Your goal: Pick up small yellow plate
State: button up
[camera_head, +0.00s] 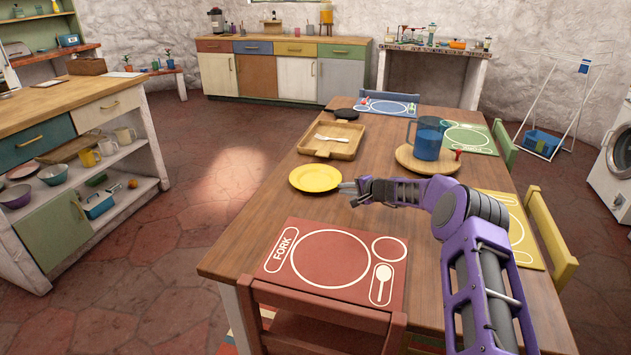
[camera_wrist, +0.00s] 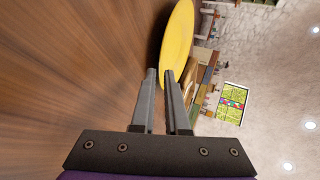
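The small yellow plate (camera_head: 315,177) lies flat near the left edge of the wooden table, in front of the wooden tray. My gripper (camera_head: 347,188) is low over the table at the plate's right rim. In the wrist view the plate (camera_wrist: 179,38) is just ahead of the fingertips, and its near rim shows at the gap between them. My gripper (camera_wrist: 160,73) has its two fingers apart, with a narrow gap. I cannot tell whether the rim is between the fingers or touches one.
A tray (camera_head: 345,137) with a fork is behind the plate. A round wooden board (camera_head: 404,162) with a blue pitcher (camera_head: 428,139) stands to the right. A red placemat (camera_head: 330,258) lies in front. Bare tabletop (camera_head: 265,215) shows left of the placemat.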

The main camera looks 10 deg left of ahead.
aim_at(334, 195)
jog(key=shift+x, duration=1.4)
jog(key=shift+b+x, duration=0.6)
jog(key=shift+x, duration=0.4)
jog(key=shift+a, duration=0.25)
grip_shut()
jog(key=shift+w+r, duration=0.1)
